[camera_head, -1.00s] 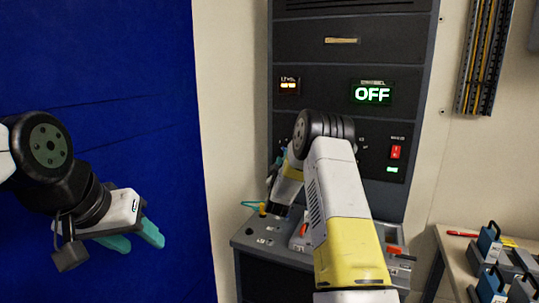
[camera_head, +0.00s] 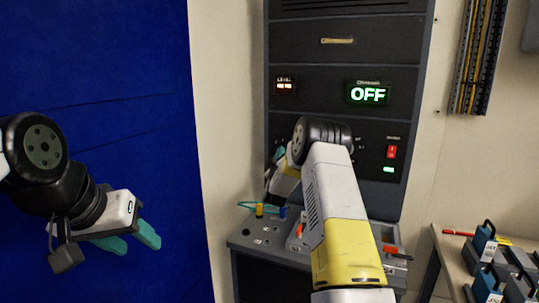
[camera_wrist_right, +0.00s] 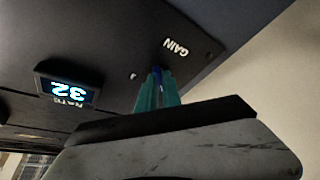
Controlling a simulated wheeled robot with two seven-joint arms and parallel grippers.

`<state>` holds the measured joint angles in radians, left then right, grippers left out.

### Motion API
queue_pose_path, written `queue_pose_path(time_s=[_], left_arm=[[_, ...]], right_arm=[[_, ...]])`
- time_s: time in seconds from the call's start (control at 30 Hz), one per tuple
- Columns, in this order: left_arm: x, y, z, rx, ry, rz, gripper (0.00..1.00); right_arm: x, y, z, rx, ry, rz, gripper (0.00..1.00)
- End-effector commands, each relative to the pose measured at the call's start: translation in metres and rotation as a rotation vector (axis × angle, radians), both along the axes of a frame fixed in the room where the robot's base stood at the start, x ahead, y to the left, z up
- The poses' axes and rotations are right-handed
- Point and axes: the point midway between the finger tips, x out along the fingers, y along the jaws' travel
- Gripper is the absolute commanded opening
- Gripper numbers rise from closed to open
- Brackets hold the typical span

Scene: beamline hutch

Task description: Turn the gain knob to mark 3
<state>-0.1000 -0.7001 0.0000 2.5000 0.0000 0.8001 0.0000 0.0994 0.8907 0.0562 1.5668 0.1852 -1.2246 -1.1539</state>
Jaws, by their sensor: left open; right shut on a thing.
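The gain knob (camera_wrist_right: 157,77) is a small blue piece on the dark panel, beside the white GAIN label (camera_wrist_right: 176,47) in the right wrist view. My right gripper (camera_wrist_right: 158,82) has its teal fingers closed around the knob, hiding most of it; its pointer and marks cannot be read. In the head view my right gripper's teal tip (camera_head: 279,154) shows at the rack's left side, with the rest behind my right arm. My left gripper (camera_head: 130,241) is open and empty in front of the blue wall, far from the panel.
The rack shows a green OFF display (camera_head: 368,94), a LEVEL display (camera_head: 284,86) and a red switch (camera_head: 392,152). A lit RATE display (camera_wrist_right: 68,90) is near the knob. A console shelf (camera_head: 250,238) has a cable with yellow and blue ends. A bench (camera_head: 450,250) holds blue-handled items at right.

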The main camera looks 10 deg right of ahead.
Motion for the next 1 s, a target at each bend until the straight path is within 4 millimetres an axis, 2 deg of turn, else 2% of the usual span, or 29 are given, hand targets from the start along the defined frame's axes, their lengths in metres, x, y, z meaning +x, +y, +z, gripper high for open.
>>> queue_pose_path(time_s=[0.43,1.0], left_arm=[[0.0000,0.0000,0.0000,0.000,0.000,0.000,0.48],[0.0000,0.0000,0.0000,0.000,0.000,0.000,0.48]], right_arm=[[0.0006,0.0020,-0.0014,0.114,-0.077,0.002,0.00],[0.0017,0.0036,-0.0022,0.549,-0.369,0.002,0.00]])
